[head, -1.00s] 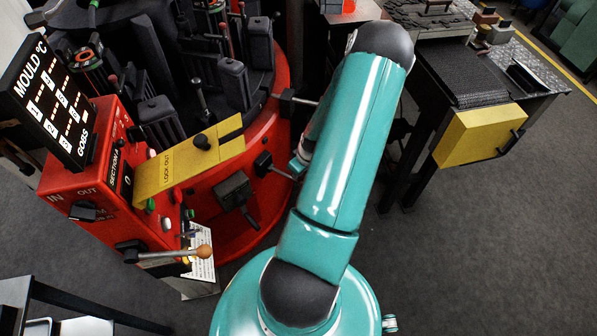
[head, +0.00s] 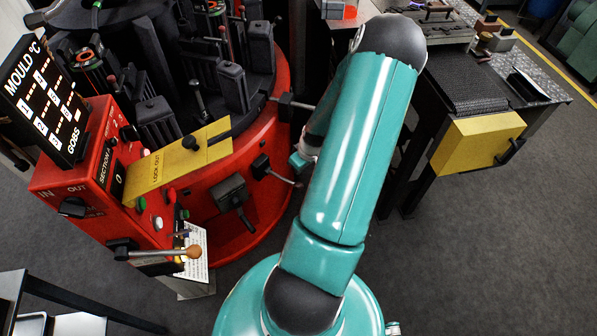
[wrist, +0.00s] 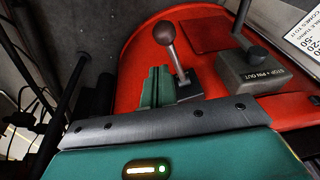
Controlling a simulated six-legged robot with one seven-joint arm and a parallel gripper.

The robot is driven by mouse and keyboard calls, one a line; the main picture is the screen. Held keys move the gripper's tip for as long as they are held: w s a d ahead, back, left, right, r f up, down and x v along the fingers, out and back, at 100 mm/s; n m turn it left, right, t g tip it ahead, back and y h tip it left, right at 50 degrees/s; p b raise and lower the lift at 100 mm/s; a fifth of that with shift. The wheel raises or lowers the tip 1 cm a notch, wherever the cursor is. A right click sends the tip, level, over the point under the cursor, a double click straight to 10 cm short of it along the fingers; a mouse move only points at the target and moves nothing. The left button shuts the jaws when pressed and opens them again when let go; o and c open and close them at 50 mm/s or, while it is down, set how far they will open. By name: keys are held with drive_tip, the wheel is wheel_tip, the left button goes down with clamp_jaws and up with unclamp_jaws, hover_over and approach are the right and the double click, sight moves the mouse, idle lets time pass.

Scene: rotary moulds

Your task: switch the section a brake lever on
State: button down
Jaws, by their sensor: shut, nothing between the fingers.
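A lever with a brown ball knob (wrist: 166,33) and a thin metal rod rises from a dark base on the red machine in the wrist view. I take it for the brake lever; no label on it is readable. In the head view a black-based lever (head: 262,167) on the red drum's side seems to be the same one; its rod's end is by my arm. My gripper (wrist: 158,72) is shut and empty, with its green fingers together just left of the rod. Whether they touch it I cannot tell. In the head view my forearm mostly hides the gripper.
A grey box lever marked stop and pin out (wrist: 253,70) stands to the right in the wrist view. The red control panel (head: 90,200) carries another ball-ended lever (head: 193,251) and a yellow lock-out plate (head: 178,160). A bench with a yellow drawer (head: 477,141) stands at right.

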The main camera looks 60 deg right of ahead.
drive_tip(key=s+r, duration=0.3)
drive_tip(key=s, duration=0.4)
drive_tip(key=shift+a+r, duration=0.15)
drive_tip(key=shift+a, duration=0.1)
drive_tip(key=shift+s, duration=0.1)
